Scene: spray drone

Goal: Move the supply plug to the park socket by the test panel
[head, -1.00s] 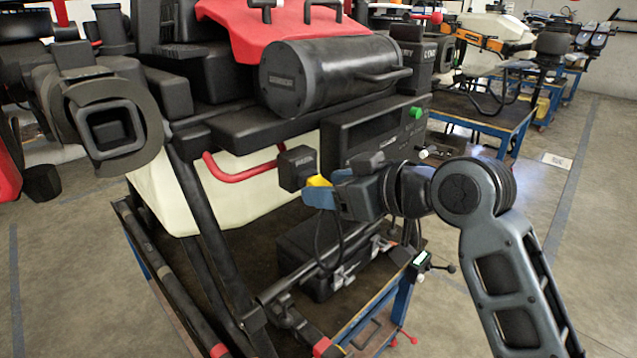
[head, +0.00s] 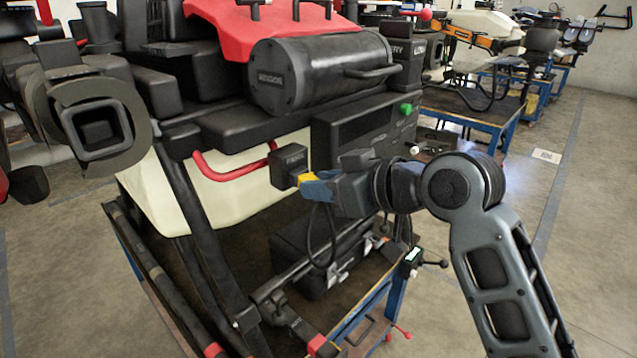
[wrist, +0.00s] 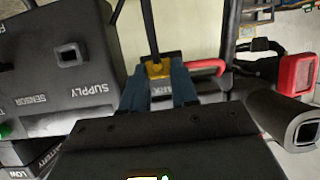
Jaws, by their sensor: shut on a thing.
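The supply plug is a small yellow piece (head: 306,178) with a black cable (head: 325,245). My gripper (head: 312,185) is shut on it, with blue fingers on either side. The plug is at the front of the black park socket box (head: 288,160), left of the test panel (head: 350,130). In the wrist view the plug (wrist: 156,69) lies between my fingertips, in front of the box, whose lettering is partly covered. I cannot tell whether it is seated. The supply socket (wrist: 70,55) is empty on the panel, seen upside down.
A red tube (head: 235,175) runs just behind the park box. A green knob (head: 406,108) is at the panel's right. Black frame legs (head: 205,235) stand lower left. Open floor (head: 590,240) lies right.

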